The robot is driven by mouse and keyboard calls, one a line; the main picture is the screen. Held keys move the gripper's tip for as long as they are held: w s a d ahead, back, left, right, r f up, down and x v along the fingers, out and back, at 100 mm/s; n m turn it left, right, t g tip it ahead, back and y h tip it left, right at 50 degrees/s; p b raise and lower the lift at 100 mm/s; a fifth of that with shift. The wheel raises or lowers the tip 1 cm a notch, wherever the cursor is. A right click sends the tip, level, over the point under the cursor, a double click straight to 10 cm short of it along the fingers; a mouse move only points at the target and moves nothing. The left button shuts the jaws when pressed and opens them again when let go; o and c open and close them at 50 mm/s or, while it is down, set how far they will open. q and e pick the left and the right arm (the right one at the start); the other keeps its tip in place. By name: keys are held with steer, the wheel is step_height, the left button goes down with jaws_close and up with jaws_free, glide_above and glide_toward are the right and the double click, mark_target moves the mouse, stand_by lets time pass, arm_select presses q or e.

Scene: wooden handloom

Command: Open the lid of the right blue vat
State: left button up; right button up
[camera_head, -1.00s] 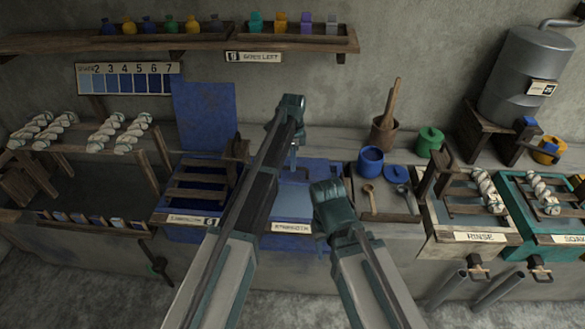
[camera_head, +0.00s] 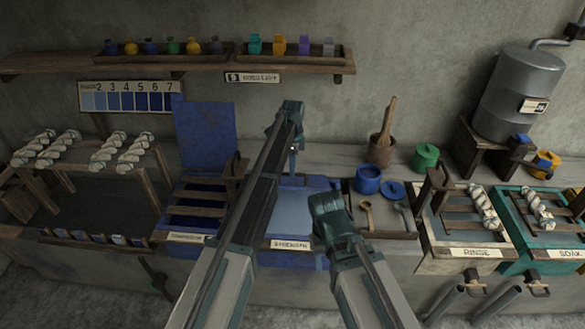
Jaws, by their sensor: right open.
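The right blue vat (camera_head: 333,187) stands at the centre of the bench, partly behind my arms. A lighter blue surface shows within its blue frame; I cannot tell whether this is lid or liquid. The left blue vat (camera_head: 170,222) has slats across it, and a blue panel (camera_head: 205,135) stands upright behind it. My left gripper (camera_head: 293,172) points down over the back of the right vat; I cannot tell whether it touches. Its finger gap is not clear. My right gripper (camera_head: 322,243) is open at the vat's front right, its fingertips mostly hidden.
A tray (camera_head: 385,222) with spoons lies right of the vat, with a blue pot (camera_head: 368,180) and mortar (camera_head: 381,151) behind. The rinse tub (camera_head: 440,240) and teal soak tub (camera_head: 510,245) stand farther right. A shelf (camera_head: 60,62) with bottles runs above.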

arm_select(q)
steer(key=shift+o, duration=0.7)
steer(key=shift+w+f, duration=0.1)
steer(key=shift+w, duration=0.15)
steer(key=shift+s, duration=0.15)
steer(key=shift+s, duration=0.15)
step_height(320, 180, up, 14)
steer(key=p, duration=1.4)
steer(key=shift+w, duration=0.35)
